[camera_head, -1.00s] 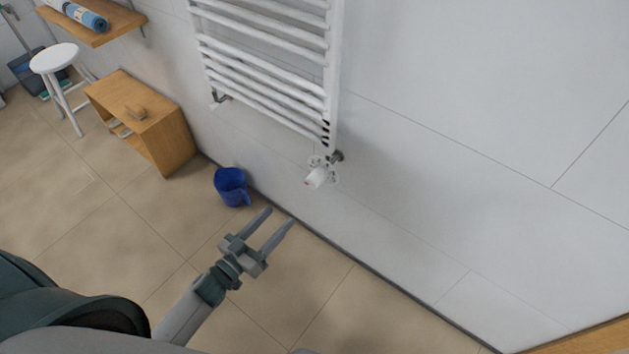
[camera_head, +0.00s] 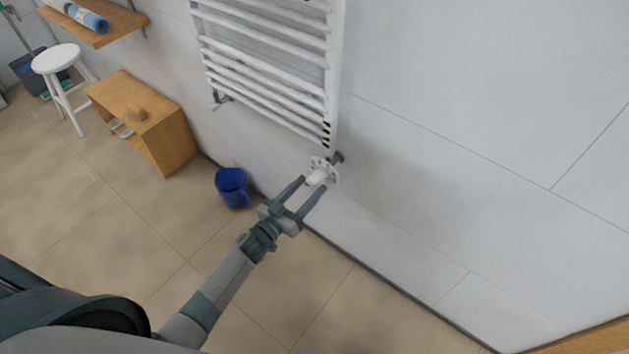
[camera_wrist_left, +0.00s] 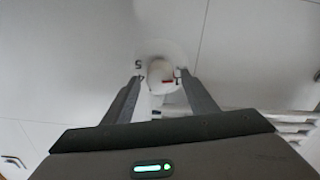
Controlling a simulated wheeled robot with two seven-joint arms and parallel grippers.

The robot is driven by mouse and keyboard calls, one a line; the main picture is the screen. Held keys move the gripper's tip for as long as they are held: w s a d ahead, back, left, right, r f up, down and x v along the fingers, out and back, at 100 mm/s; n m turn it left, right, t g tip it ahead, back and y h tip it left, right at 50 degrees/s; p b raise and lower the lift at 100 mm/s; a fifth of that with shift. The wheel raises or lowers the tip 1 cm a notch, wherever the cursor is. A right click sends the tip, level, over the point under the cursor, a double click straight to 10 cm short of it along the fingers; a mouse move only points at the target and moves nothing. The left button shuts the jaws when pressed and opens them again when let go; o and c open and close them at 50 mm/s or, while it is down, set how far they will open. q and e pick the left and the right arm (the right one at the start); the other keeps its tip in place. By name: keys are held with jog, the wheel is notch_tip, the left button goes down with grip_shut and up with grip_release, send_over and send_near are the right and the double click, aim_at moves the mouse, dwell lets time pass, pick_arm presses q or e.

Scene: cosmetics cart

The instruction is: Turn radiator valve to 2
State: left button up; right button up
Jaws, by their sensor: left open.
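The white radiator valve (camera_head: 318,176) sticks out below the lower right corner of the white towel radiator (camera_head: 333,100). My left gripper (camera_head: 312,187) is open, with its two fingertips close to the valve, one on each side in the head view. In the left wrist view the valve knob (camera_wrist_left: 160,72) is ahead between the open fingertips (camera_wrist_left: 158,87). Its round dial shows dark digits, 5 and 4 at the left and a partly hidden one at the right, and a small red mark. I cannot tell whether the fingers touch the knob. My right gripper is not in view.
A blue jug (camera_head: 231,187) stands on the tiled floor by the wall, left of my left gripper. A wooden box shelf (camera_head: 150,115) and a white stool (camera_head: 56,62) stand further left. The wall right of the radiator is bare.

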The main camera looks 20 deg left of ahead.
aim_at(310, 186)
pick_arm(q)
jog(key=shift+x, duration=1.7)
jog(key=c, duration=1.1)
jog(key=shift+o, duration=0.2)
